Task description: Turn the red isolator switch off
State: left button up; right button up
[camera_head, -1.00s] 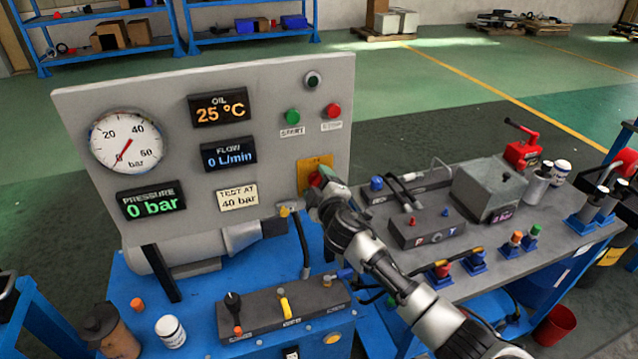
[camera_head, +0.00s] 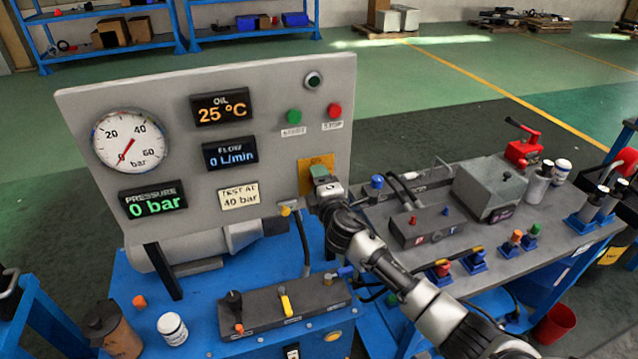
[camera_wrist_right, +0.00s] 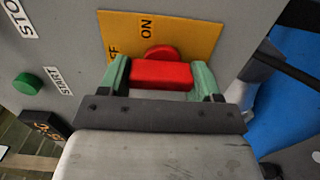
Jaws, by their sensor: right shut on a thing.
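The red isolator switch (camera_wrist_right: 162,75) sits on a yellow plate (camera_wrist_right: 190,27) on the grey panel. The plate is marked ON, with another label partly hidden by a finger. My right gripper (camera_wrist_right: 162,77) is shut on the red handle, one green finger at each end of it. In the head view the yellow plate (camera_head: 306,183) shows at the panel's lower right, and my right gripper (camera_head: 321,172) covers the red handle there. My left gripper is not in view.
The panel (camera_head: 265,85) carries a pressure gauge (camera_head: 130,141) at 0 bar, a green start button (camera_head: 293,116) and a red stop button (camera_head: 334,111). A valve block (camera_head: 280,306) stands below. A grey bench (camera_head: 560,235) with fittings lies to the right.

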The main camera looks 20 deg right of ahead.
dwell(0.3)
jog(key=o, duration=0.9)
jog(key=s+b, duration=0.1)
jog(key=s, duration=1)
jog(key=shift+d, duration=0.15)
jog(key=shift+w+f, duration=0.1)
jog(key=shift+f, duration=0.05)
